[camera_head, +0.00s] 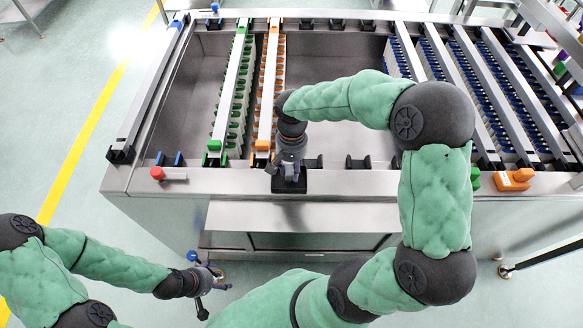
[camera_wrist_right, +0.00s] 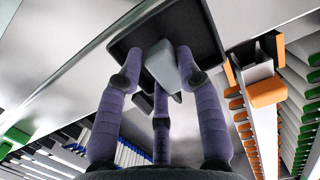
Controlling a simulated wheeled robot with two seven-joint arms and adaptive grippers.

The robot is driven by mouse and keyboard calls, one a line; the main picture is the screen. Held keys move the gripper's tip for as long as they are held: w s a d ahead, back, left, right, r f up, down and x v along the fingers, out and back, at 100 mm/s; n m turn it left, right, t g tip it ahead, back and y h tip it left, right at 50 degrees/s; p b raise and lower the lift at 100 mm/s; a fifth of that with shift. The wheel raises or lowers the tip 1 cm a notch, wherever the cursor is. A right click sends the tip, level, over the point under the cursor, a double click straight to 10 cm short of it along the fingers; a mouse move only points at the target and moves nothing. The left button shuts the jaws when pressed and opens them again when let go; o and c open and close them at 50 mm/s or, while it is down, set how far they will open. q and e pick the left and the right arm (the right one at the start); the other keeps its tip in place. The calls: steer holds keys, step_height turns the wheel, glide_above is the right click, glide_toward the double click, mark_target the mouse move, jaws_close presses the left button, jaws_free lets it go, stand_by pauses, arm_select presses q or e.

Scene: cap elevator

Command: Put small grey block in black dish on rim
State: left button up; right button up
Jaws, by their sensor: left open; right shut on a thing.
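The black dish (camera_head: 290,187) sits on the front rim of the metal machine, under my right gripper (camera_head: 288,168), which partly hides it. In the right wrist view the dish (camera_wrist_right: 206,38) is a dark square tray. The small grey block (camera_wrist_right: 163,65) is held between the fingers of my right gripper, in front of the dish's inside. Whether the block touches the dish floor cannot be told. The block is hidden by the gripper in the head view. My left gripper (camera_head: 206,281) is open and empty, low in front of the machine.
Orange (camera_head: 268,90) and green (camera_head: 231,90) slotted rails stand behind the dish, with blue rails (camera_head: 465,80) at the right. A red knob (camera_head: 157,173) sits on the rim at left and an orange block (camera_head: 513,180) at right. Black brackets (camera_head: 358,163) line the rim.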

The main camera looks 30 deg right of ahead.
mark_target(292, 165)
steer(key=o, duration=1.1)
steer(key=shift+r, duration=0.15)
step_height(292, 165, up, 12)
steer(key=w+p, duration=0.1)
steer(key=p, duration=0.1)
steer(key=shift+w+d, duration=0.15)
steer(key=shift+d, duration=0.25)
